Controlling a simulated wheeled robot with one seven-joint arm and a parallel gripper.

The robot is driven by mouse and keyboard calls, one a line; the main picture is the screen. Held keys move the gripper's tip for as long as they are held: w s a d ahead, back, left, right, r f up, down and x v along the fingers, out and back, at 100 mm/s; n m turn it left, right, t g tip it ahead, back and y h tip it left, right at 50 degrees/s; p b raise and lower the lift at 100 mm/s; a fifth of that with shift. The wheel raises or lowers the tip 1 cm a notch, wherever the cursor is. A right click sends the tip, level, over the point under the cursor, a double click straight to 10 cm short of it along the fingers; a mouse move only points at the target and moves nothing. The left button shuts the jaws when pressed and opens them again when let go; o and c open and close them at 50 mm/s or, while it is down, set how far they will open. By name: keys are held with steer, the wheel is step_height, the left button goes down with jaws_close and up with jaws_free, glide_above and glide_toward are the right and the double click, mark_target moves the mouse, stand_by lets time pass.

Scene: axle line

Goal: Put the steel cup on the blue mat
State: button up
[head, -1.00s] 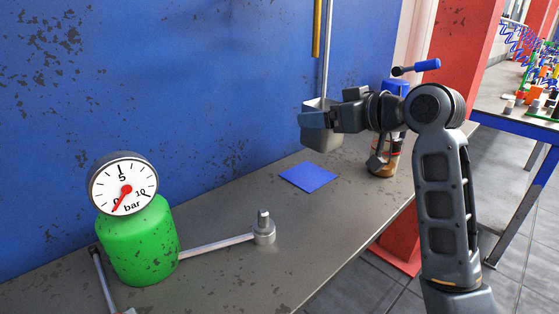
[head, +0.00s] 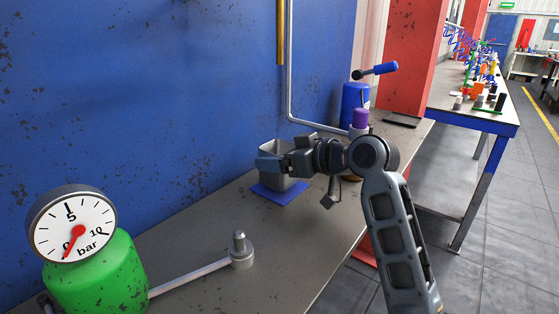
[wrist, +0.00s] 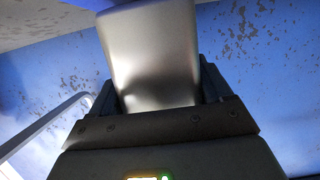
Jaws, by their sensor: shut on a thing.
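The steel cup (head: 277,150) is grey and upright in the head view, partly hidden by my gripper (head: 268,165). My gripper is shut on it from the right side. The blue mat (head: 275,195) lies flat on the bench, and the cup stands directly over it. I cannot tell whether the cup's base touches the mat or hangs just above it. In the wrist view the cup (wrist: 152,55) fills the middle between the fingers, with a strip of blue at the top beside its base.
A green canister (head: 100,275) with a pressure gauge (head: 72,228) stands front left. A metal ratchet handle (head: 190,277) with a socket lies near it. A blue container (head: 353,103) and a purple-topped item (head: 360,118) stand behind my arm. A pipe (head: 290,70) runs along the blue wall.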

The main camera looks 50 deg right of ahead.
steer(key=shift+f, duration=0.35)
steer(key=shift+f, duration=0.2)
steer(key=o, duration=1)
steer(key=shift+o, duration=0.2)
steer(key=shift+r, duration=0.1)
steer(key=shift+s+r, duration=0.15)
steer(key=v, duration=1.1)
steer(key=shift+s+b, duration=0.35)
steer(key=shift+b, duration=0.05)
steer(key=shift+r, duration=0.1)
